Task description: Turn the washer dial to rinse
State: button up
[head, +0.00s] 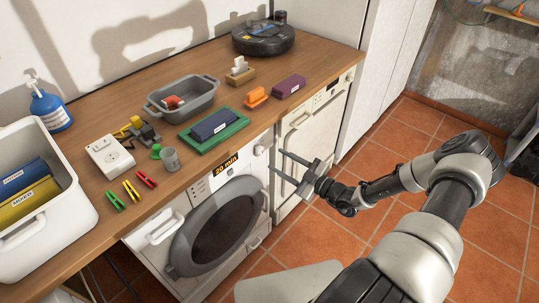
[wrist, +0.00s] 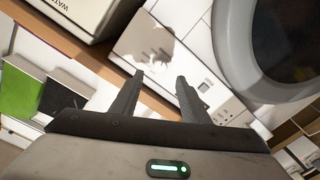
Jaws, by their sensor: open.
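The white washer (head: 207,205) stands under the wooden counter, its grey-rimmed round door (head: 215,227) shut. Its lit display (head: 226,166) reads 20 min. The small pale dial (head: 259,150) sits right of the display near the panel's right end; its setting is too small to read. My gripper (head: 278,161) is open and empty in front of the machines, fingers pointing left toward the dial's side, apart from it. In the wrist view the open fingers (wrist: 160,78) face a pale panel; the round door (wrist: 290,40) shows at upper right. I cannot make out the dial there.
A second white appliance (head: 310,125) stands right of the washer. On the counter (head: 75,150) are a grey tub (head: 183,112), a green tray (head: 236,128), a white bin (head: 70,225) and a robot vacuum (head: 263,38). The tiled floor (head: 400,150) to the right is clear.

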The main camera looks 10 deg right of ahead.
jog(key=v, duration=1)
jog(key=shift+s, duration=0.15)
jog(key=shift+d, duration=0.1)
